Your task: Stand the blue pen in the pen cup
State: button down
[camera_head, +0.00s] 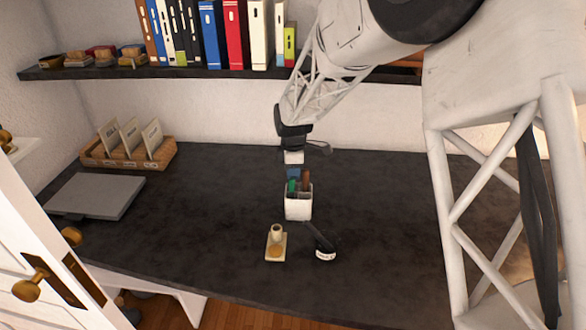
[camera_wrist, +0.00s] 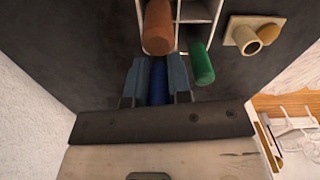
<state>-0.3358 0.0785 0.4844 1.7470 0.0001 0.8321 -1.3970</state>
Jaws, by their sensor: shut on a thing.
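The white pen cup (camera_head: 298,209) stands on the dark desk, with a green pen (camera_head: 291,187) and a brown pen (camera_head: 306,179) upright in it. In the wrist view the cup's divided rim (camera_wrist: 197,12) shows at the top, with the brown pen (camera_wrist: 157,28) and green pen (camera_wrist: 202,65) in front. My gripper (camera_wrist: 157,78) is shut on the blue pen (camera_wrist: 158,84), which lies between its two blue-grey fingers. In the head view my gripper (camera_head: 293,172) is just above and behind the cup. The pen's lower end is hidden, so I cannot tell if it is inside the cup.
A grey flat slab (camera_head: 95,195) and a card rack (camera_head: 128,152) are at left. A shelf of binders (camera_head: 232,36) hangs behind. The desk right of the cup is clear.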

jog(key=shift+f, duration=0.15)
dwell(0.3)
jog(key=c, duration=1)
grip_release()
jog(key=shift+o, duration=0.2)
jog(key=shift+r, duration=3.9)
jog(key=shift+d, duration=0.1)
